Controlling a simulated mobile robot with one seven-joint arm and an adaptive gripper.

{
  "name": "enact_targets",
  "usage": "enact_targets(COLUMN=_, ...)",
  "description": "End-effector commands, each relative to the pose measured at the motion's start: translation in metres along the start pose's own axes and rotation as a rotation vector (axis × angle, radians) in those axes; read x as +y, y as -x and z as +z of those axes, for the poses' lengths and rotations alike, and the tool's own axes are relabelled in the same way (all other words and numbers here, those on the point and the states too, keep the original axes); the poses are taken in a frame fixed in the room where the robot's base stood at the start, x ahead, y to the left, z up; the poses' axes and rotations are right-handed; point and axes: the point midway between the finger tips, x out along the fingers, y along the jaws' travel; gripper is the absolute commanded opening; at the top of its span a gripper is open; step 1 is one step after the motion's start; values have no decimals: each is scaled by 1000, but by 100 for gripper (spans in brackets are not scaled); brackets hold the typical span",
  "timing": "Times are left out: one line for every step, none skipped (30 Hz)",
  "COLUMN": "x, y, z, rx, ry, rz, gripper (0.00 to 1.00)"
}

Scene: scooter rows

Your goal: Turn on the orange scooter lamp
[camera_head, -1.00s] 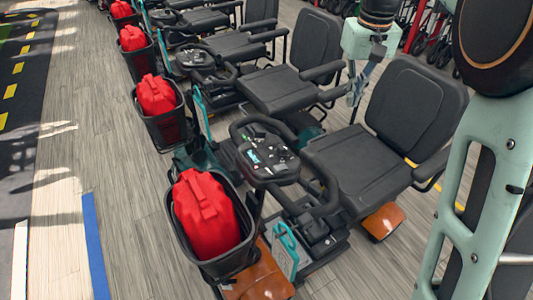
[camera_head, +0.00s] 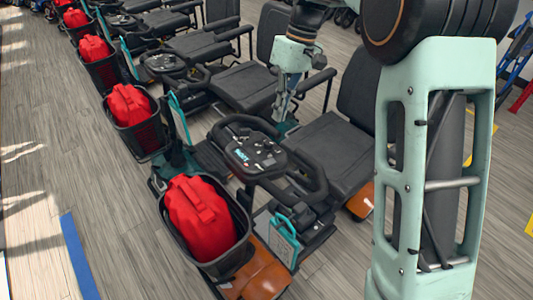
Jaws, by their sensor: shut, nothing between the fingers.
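The orange scooter is nearest, with an orange front panel (camera_head: 262,278) and an orange rear part. Its dark control console (camera_head: 256,152) has several small buttons and a small lit display, framed by black handlebars (camera_head: 312,172). The buttons are too small to tell which one works the lamp, and I cannot make out whether the lamp is lit. My gripper (camera_head: 281,116) points down with its fingers shut and empty. In the picture it is just above and right of the console, in front of the seats, apart from the buttons as far as I can tell.
A black basket (camera_head: 232,262) with a red canister (camera_head: 200,215) sits at the scooter's front. Its black seat (camera_head: 335,150) is partly behind my arm. More scooters with red canisters stand in a row behind.

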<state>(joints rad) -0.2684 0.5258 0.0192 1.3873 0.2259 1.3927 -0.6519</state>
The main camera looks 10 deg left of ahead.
Motion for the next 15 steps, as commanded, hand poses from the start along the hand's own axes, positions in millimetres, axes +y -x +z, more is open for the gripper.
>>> enact_targets(x=0, y=0, z=0, rx=0, ry=0, rz=1, gripper=0)
enact_targets(x=0, y=0, z=0, rx=0, ry=0, rz=1, gripper=0)
enact_targets(x=0, y=0, z=0, rx=0, ry=-1, rz=1, gripper=0)
enact_targets(x=0, y=-1, z=0, rx=0, ry=-1, rz=1, gripper=0)
enact_targets(x=0, y=-2, z=0, rx=0, ry=-1, rz=1, gripper=0)
enact_targets(x=0, y=-5, z=0, rx=-1, ry=-1, rz=0, gripper=0)
enact_targets(x=0, y=-8, z=0, rx=-1, ry=-1, rz=0, gripper=0)
enact_targets(x=0, y=-11, z=0, rx=-2, ry=-2, rz=-1, gripper=0)
enact_targets(x=0, y=-16, z=0, rx=-2, ry=-2, rz=-1, gripper=0)
enact_targets(x=0, y=-21, z=1, rx=-2, ry=-2, rz=-1, gripper=0)
enact_targets(x=0, y=-27, z=1, rx=-4, ry=-2, rz=-2, gripper=0)
enact_targets(x=-1, y=-34, z=1, rx=-3, ry=-1, rz=-1, gripper=0)
enact_targets(x=-1, y=-41, z=1, rx=-5, ry=0, rz=-2, gripper=0)
enact_targets(x=-1, y=-47, z=1, rx=-4, ry=0, rz=-1, gripper=0)
enact_targets(x=-1, y=-56, z=1, rx=-5, ry=0, rz=-1, gripper=0)
